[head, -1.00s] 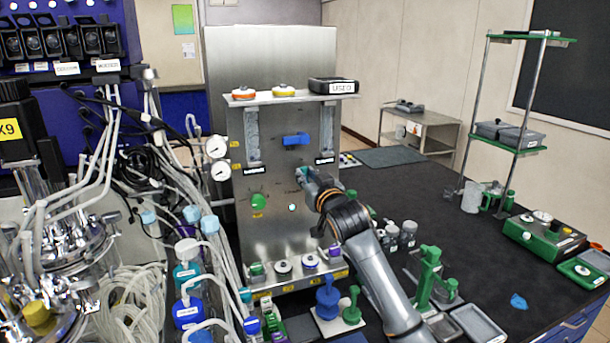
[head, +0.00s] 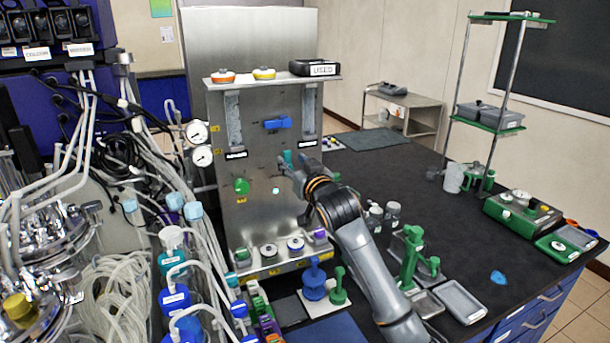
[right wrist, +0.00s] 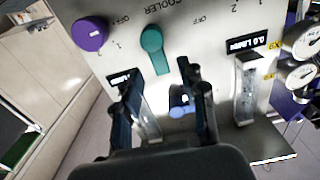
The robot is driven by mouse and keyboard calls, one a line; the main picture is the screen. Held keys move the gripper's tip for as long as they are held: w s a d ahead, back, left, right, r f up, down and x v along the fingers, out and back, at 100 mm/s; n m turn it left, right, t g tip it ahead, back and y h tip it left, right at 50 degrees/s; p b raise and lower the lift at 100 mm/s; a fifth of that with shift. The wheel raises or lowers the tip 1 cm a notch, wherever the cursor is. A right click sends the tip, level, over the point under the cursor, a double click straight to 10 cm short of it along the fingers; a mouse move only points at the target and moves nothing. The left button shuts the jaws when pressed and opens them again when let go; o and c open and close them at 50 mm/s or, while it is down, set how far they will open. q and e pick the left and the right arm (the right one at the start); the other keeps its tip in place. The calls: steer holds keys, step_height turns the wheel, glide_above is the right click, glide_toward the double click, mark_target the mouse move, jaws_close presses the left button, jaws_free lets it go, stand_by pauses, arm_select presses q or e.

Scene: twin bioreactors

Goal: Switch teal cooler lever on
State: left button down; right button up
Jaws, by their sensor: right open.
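The teal cooler lever (right wrist: 155,50) is on the steel panel below the "COOLER" lettering in the right wrist view. Its handle points down and slightly right in that picture. It also shows as a small teal piece in the head view (head: 288,157). My right gripper (right wrist: 163,76) is open, and the lever's handle end shows between its fingertips; I cannot tell whether they touch it. In the head view my right gripper (head: 292,166) is at the panel, close to the lever. My left gripper is out of view.
A purple knob (right wrist: 90,33) sits beside the lever, and a blue lever (head: 277,123) sits above it in the head view. A green knob (head: 241,186) is lower left. Hoses (head: 120,290) crowd the left; bottles and green stands (head: 408,262) stand near my right arm.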

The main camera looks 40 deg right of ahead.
steer(key=v, duration=0.9)
steer(key=shift+s, duration=0.4)
